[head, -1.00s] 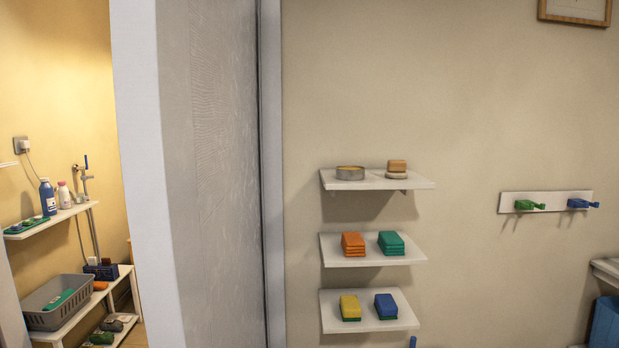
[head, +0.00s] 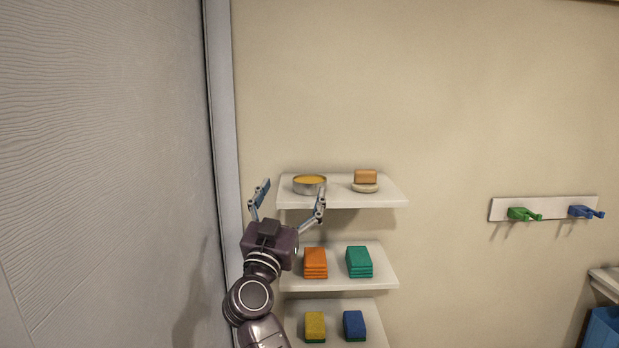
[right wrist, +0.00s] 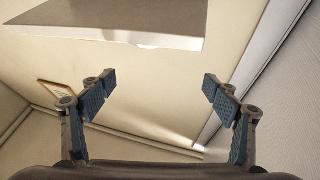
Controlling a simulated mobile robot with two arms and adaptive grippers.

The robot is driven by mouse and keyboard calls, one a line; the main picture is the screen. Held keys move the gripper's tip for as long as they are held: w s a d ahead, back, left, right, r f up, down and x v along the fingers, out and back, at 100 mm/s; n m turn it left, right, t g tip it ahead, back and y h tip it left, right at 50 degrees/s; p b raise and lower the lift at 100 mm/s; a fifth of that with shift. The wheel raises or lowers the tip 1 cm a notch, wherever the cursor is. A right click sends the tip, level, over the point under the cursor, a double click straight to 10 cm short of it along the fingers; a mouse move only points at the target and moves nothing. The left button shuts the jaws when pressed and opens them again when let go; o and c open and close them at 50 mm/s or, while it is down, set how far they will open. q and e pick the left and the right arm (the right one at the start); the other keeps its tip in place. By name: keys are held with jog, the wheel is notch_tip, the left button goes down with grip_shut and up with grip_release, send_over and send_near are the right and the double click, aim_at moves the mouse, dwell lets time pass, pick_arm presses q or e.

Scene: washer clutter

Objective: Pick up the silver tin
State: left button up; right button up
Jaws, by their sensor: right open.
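The silver tin (head: 309,186) is a low round tin with a yellow-orange top. It stands at the left end of the top white shelf (head: 345,201) in the head view. My right gripper (head: 292,189) is open and empty, its two fingers spread, in front of the left part of that shelf. One fingertip overlaps the tin's right edge in the picture; I cannot tell whether it touches. In the right wrist view the open fingers (right wrist: 158,87) have nothing between them, and the shelf's underside (right wrist: 115,22) shows above them. The tin does not show there. My left gripper is out of view.
A bar of soap on a dish (head: 365,181) sits right of the tin. A lower shelf holds yellow and blue ones. A grey panel (head: 110,170) stands close on the left. Hooks (head: 545,209) are on the right.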

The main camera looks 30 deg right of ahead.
aim_at(307, 180)
jog(key=g, duration=0.1)
jog(key=d+g, duration=0.1)
jog(key=w+d+g, duration=0.1)
jog(key=shift+w+r+m+g+y, duration=0.1)
jog(key=shift+r+m+g+y, duration=0.2)
jog(key=shift+r+m, duration=0.1)
jog(key=w+d+p, duration=0.1)
jog(key=w+d+g+y+p, duration=0.1)
jog(key=w+d, duration=0.1)
jog(key=w+d+n+y+p, duration=0.1)
jog(key=w, duration=0.1)
jog(key=shift+d+f+p, duration=0.35)
jog(key=shift+f, duration=0.05)
jog(key=shift+w+d+f, duration=0.2)
jog(key=shift+w+d, duration=0.05)
jog(key=shift+w, duration=0.05)
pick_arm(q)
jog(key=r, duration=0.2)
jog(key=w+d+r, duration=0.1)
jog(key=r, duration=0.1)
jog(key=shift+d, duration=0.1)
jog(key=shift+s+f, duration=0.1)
pick_arm(e)
jog(key=shift+a, duration=0.1)
jog(key=shift+c, duration=0.3)
jog(key=shift+r, duration=0.1)
jog(key=c, duration=1.5)
